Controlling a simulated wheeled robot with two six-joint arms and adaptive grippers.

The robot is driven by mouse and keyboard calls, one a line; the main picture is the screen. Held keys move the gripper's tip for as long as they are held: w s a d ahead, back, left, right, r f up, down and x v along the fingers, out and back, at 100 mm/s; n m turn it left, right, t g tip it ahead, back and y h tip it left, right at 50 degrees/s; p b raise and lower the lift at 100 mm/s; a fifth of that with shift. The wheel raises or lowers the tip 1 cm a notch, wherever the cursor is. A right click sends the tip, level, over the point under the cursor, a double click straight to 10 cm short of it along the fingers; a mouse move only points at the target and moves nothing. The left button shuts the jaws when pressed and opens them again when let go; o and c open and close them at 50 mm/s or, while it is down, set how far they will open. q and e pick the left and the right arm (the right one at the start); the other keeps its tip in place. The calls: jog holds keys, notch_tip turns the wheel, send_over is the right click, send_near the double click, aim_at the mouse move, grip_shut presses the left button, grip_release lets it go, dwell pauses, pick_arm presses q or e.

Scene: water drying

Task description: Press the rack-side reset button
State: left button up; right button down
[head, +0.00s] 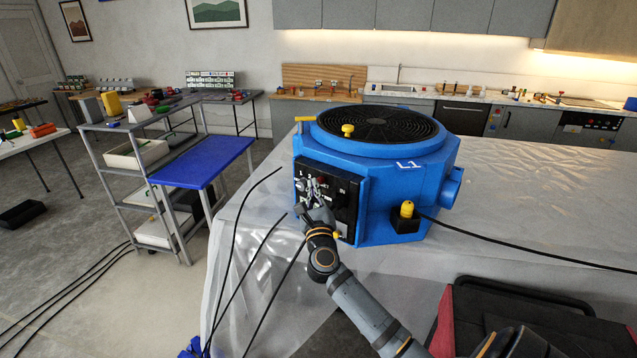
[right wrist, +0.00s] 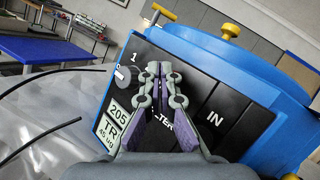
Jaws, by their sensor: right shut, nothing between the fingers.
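A blue drying machine (head: 375,210) with a black round grille on top stands on the plastic-covered table. Its black control panel (head: 348,205) faces left and carries white lettering, partly covered by my gripper. The panel also shows in the right wrist view (right wrist: 238,128), with "IN", a "205 TR" label plate (right wrist: 112,120) and a round grey knob (right wrist: 122,73). I cannot tell for sure which part is the reset button. My right gripper (head: 313,182) is shut and empty in front of the panel; its fingertips (right wrist: 158,70) hide part of it. Contact cannot be told. My left gripper is not in view.
Yellow knobs (head: 348,130) stick up from the machine, and a yellow-topped black fitting (head: 406,210) sits low on its side with a cable. Black cables (head: 238,235) hang over the plastic sheet (head: 540,190).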

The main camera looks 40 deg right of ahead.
jog(key=shift+w+d, duration=0.1)
jog(key=shift+d, duration=0.35)
dwell(0.3)
jog(key=shift+a, duration=0.15)
jog(key=shift+s+a, duration=0.25)
jog(key=shift+a, duration=0.5)
jog(key=a, duration=0.2)
jog(key=s+a, duration=0.1)
jog(key=a, duration=0.1)
jog(key=shift+s+a, duration=0.15)
jog(key=shift+a, duration=0.25)
dwell(0.8)
